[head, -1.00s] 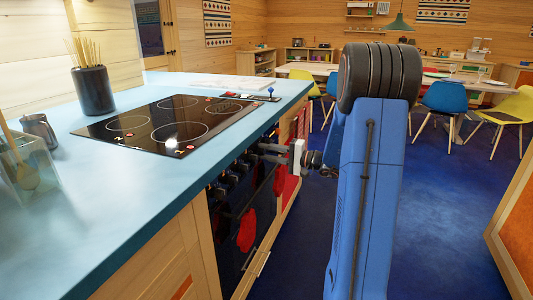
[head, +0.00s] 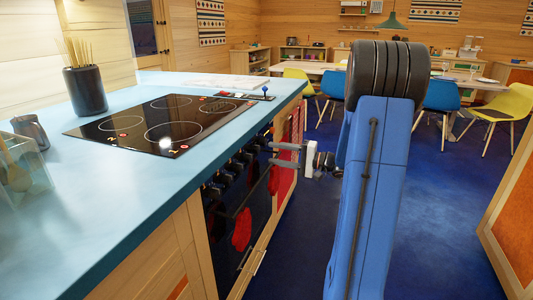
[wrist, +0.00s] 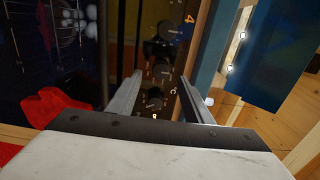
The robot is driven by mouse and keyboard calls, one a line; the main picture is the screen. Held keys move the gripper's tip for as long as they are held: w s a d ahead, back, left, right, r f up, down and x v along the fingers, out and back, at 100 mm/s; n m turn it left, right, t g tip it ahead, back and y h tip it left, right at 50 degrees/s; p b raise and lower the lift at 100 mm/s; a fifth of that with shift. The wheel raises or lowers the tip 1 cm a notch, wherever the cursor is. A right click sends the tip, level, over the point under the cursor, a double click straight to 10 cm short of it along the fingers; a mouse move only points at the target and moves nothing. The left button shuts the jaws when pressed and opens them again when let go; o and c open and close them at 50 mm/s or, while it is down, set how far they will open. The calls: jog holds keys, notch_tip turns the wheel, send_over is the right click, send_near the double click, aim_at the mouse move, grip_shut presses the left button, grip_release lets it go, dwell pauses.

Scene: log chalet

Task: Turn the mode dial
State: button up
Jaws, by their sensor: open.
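A row of black dials (head: 228,173) runs along the dark oven front below the counter edge in the head view. Several of them show in the wrist view, including an upper dial (wrist: 171,31), a middle one (wrist: 160,71) and a lower one (wrist: 154,103). I cannot tell which is the mode dial. My gripper (head: 271,154) is open, its two grey fingers pointing at the panel near the far end of the row. In the wrist view the fingers (wrist: 160,76) stand on either side of the lower dials, with a gap to each side. Contact cannot be told.
The blue counter (head: 130,215) with a black cooktop (head: 165,124) overhangs the oven. Red cloths (head: 242,230) hang at the oven door. The blue floor (head: 300,250) right of the oven is open. A wooden cabinet (head: 510,225) stands at the right.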

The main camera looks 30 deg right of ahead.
jog(key=v, duration=1.1)
dwell(0.3)
jog(key=s+a+f+n+g+h, duration=0.1)
jog(key=s+a+n+g, duration=0.3)
jog(key=a, duration=0.9)
jog(key=s+a+n+g, duration=0.1)
jog(key=s+a+g, duration=0.45)
jog(key=a, duration=0.75)
jog(key=s+a+n+h, duration=0.1)
jog(key=s+n+h, duration=0.1)
jog(key=s+h, duration=0.3)
jog(key=s+a+f+n+h, duration=0.1)
jog(key=s+n+h, duration=0.2)
jog(key=s, duration=0.8)
jog(key=shift+s+a+f+h, duration=0.2)
jog(key=shift+a+h, duration=0.2)
jog(key=shift+h, duration=0.6)
